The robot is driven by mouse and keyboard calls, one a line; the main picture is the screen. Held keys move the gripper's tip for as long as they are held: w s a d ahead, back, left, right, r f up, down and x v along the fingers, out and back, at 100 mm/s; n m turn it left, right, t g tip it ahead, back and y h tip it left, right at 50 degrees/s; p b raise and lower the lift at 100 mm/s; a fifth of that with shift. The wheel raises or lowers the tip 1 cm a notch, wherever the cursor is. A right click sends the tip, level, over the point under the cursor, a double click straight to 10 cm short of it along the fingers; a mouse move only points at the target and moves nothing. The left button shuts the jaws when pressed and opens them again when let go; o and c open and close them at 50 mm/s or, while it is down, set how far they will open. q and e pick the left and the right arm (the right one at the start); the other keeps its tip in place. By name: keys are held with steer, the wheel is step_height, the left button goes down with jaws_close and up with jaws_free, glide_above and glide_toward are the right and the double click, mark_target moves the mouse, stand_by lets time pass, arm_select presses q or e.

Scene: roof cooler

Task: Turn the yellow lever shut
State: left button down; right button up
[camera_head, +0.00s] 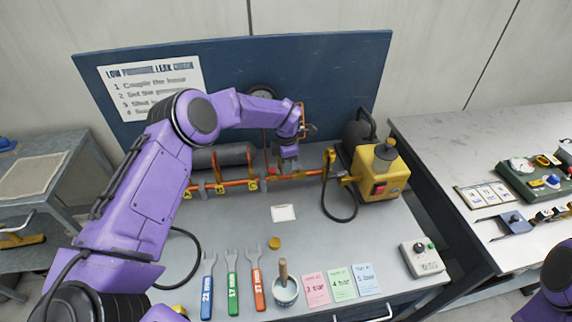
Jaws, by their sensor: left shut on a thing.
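My left arm reaches over the bench to the copper pipe (235,183) that runs along the back. My left gripper (290,166) points down at the pipe's right part and is shut on what appears to be the yellow lever, which the gripper mostly hides. The lever's angle cannot be made out. Several small yellow fittings (220,187) sit along the pipe to the left.
A yellow pump box (382,172) with a black hose stands right of the pipe. In front lie blue, green and red wrenches (232,283), a cup with a brush (285,289), coloured cards (343,284) and a grey switch box (422,258). A dark blue board (340,75) stands behind.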

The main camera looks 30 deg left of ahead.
arm_select(q)
steer(key=shift+s+d+f+n+b, duration=0.1)
steer(key=shift+d+n+b, duration=0.05)
steer(key=shift+n+b, duration=0.4)
steer(key=shift+s+d+f+n+b, duration=0.1)
steer(key=shift+n+b, duration=0.35)
steer(key=shift+b, duration=0.2)
steer(key=shift+d+r+n+b, duration=0.1)
steer(key=shift+d+n+b, duration=0.8)
steer(key=shift+n+b, duration=1.45)
steer(key=shift+d+r+n+b, duration=0.1)
steer(key=shift+d+n+b, duration=0.85)
steer(key=shift+n+b, duration=1.35)
steer(key=shift+d+r+n+b, duration=0.1)
steer(key=shift+d+n+b, duration=0.8)
steer(key=shift+n+b, duration=1.4)
steer(key=shift+n+p, duration=0.65)
steer(key=shift+n, duration=0.1)
steer(key=c, duration=1)
jaws_free()
steer(key=shift+c, duration=0.2)
step_height(320, 180, up, 11)
steer(key=shift+f, duration=0.2)
